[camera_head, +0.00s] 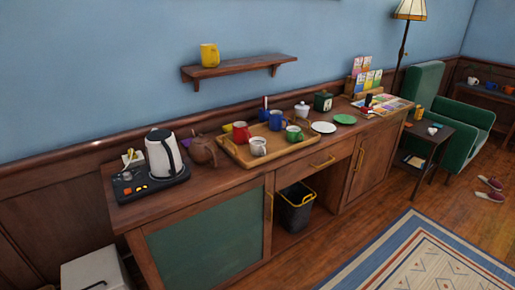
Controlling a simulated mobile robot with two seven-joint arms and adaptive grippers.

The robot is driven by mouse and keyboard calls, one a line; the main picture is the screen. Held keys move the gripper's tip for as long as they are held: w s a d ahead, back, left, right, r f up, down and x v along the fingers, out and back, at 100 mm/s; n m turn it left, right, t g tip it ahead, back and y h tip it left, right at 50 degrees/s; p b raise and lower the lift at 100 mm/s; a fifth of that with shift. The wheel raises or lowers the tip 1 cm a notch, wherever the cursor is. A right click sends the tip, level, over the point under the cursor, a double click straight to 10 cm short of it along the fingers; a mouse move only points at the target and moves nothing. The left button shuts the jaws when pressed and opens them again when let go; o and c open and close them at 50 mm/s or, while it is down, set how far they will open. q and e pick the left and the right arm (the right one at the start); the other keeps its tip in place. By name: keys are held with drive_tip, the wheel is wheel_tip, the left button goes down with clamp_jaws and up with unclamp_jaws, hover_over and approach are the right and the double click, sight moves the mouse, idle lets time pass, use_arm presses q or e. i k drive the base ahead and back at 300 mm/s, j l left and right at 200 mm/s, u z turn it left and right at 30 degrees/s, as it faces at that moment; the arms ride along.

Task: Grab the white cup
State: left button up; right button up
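A white cup (258,147) stands upright at the front of the wooden tray (231,154) on the long wooden sideboard (215,187). In the tray around it are a red cup (241,132), a blue cup (276,120) and a green cup (294,133). Another small white cup-like thing (472,80) stands on the far table at the right. A small white item on the side table is too small to make out. Neither of my grippers shows in the head view.
A white kettle (164,152) and brown teapot (202,150) stand left of the tray. A white plate (323,127) and green plate (345,119) lie to its right. A bin (296,214) sits in the sideboard's open bay. Wooden floor and rug (420,255) lie in front.

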sight(259, 148)
drive_tip(key=i+l, duration=0.25)
drive_tip(key=l, duration=0.15)
drive_tip(key=i+l, duration=0.25)
drive_tip(key=l, duration=0.15)
drive_tip(key=i+l, duration=0.3)
drive_tip(key=k+l+z, duration=0.05)
